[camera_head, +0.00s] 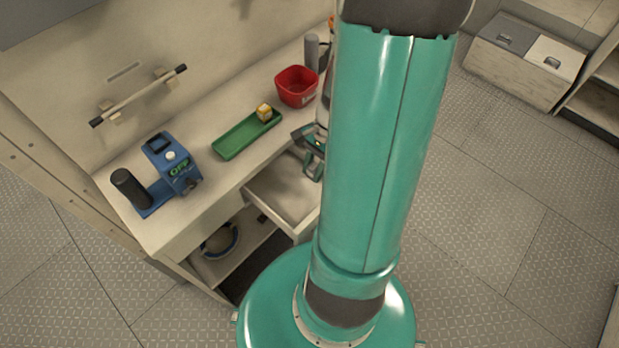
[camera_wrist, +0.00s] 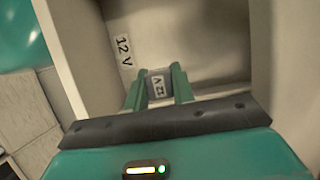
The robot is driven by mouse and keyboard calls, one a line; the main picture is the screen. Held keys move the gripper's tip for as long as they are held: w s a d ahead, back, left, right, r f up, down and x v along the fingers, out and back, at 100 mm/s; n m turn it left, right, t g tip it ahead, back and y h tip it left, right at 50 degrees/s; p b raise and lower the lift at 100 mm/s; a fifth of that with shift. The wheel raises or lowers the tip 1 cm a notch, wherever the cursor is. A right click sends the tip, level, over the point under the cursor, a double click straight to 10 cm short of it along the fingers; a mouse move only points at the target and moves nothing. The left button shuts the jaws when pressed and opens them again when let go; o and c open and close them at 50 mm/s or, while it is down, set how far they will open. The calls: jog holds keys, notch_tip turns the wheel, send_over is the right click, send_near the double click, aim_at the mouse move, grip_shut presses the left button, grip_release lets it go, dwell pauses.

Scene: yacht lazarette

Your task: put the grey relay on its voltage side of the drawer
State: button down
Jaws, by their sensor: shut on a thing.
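The open drawer (camera_head: 272,203) sticks out from the front of the bench, and my gripper (camera_head: 313,165) is over its inner part. In the wrist view my gripper (camera_wrist: 157,75) points down into the drawer (camera_wrist: 215,35). Its two green fingers are shut on the grey relay (camera_wrist: 158,86), whose label seems to read 12 V. A 12 V label (camera_wrist: 124,51) lies on the drawer floor to the left of the relay. I see no other voltage label. I cannot tell whether the relay touches the floor.
A green tray (camera_head: 233,144) with a yellow block (camera_head: 263,112) stands on the bench behind the drawer. A red bin (camera_head: 297,88) is to its right, and a blue device marked OFF (camera_head: 173,163) to its left. A coil (camera_head: 221,241) lies on the shelf below.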

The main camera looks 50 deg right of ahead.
aim_at(313, 186)
jog(key=shift+f, duration=2.45)
jog(key=shift+f, duration=0.1)
jog(key=c, duration=1.2)
grip_release()
jog(key=v, duration=1.2)
jog(key=w+a+r+n+t+h, duration=0.1)
jog(key=w+a+r+n+h, duration=0.3)
jog(key=a+r+n, duration=0.6)
jog(key=shift+s+a+r+n+t+h, duration=0.1)
jog(key=shift+s+a+r+n+t, duration=0.55)
jog(key=shift+a+r+n, duration=1.3)
jog(key=shift+s+a+r+n+t+h, duration=0.2)
jog(key=shift+a+r+n+t, duration=0.65)
jog(key=shift+a, duration=2.05)
jog(key=shift+s+a+r+n+t, duration=0.5)
jog(key=shift+a+r+n+t, duration=0.45)
jog(key=shift+a+r, duration=1.3)
